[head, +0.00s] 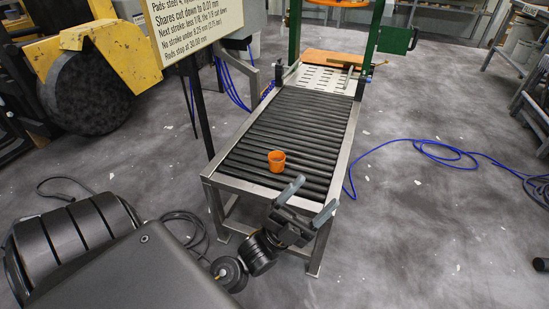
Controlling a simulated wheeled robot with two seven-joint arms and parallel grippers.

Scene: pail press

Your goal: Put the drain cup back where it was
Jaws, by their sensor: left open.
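A small orange cup (277,161) stands upright on the black rollers of the conveyor (290,125), near its front end. My left gripper (308,200) is open and empty at the conveyor's front edge. Its two grey fingers are spread, in front of the cup and a little to its right in the picture. The gripper and the cup look apart. My right gripper is not in view.
A green press frame (294,32) with an orange plate (332,57) stands at the conveyor's far end. A sign (195,22) on a dark post is on the left, beside a yellow vehicle (120,50). A blue hose (430,150) lies on the floor at right.

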